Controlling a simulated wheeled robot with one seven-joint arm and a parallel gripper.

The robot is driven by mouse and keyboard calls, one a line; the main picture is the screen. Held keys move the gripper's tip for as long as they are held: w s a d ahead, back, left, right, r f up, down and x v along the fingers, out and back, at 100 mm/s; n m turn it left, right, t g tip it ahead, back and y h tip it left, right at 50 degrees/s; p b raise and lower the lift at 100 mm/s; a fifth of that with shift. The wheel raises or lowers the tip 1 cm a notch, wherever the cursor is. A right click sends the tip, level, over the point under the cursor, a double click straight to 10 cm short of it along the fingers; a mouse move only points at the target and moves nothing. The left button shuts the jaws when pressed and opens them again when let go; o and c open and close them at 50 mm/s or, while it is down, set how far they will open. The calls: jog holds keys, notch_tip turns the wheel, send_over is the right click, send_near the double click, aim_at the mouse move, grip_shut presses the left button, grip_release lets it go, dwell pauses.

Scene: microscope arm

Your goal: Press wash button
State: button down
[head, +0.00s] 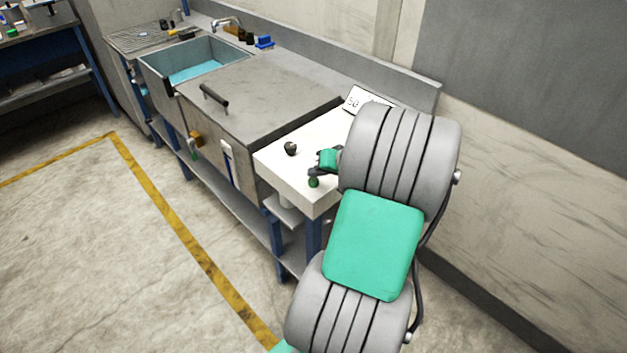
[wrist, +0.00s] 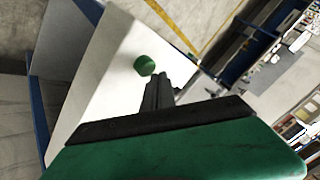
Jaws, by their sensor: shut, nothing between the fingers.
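A green round button (head: 313,183) sits on the white panel (head: 275,165), near its front edge; no label on it is legible. It also shows in the wrist view as a green cap (wrist: 145,65) just beyond my fingertips. My gripper (head: 315,171) is shut and empty, close to the button in the head view. In the wrist view my gripper (wrist: 158,80) has its fingers together, their tips slightly right of and below the button. A small gap shows between them, and I cannot tell how high the tips are.
A dark round knob (head: 291,149) stands on the panel left of my gripper. A display reading 50 (head: 354,100) is behind, partly hidden by my arm. A lidded grey tank (head: 250,100) and a sink (head: 190,65) are to the left. The floor in front is clear.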

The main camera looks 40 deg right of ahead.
aim_at(316, 181)
jog(key=shift+f+b, duration=0.4)
jog(key=shift+f, duration=0.3)
dwell(0.6)
jog(key=shift+r+p, duration=0.65)
jog(key=shift+r, duration=0.3)
notch_tip(316, 181, up, 5)
jog(key=p, duration=0.3)
jog(key=shift+r+p, duration=0.1)
jog(key=shift+p, duration=0.25)
dwell(0.4)
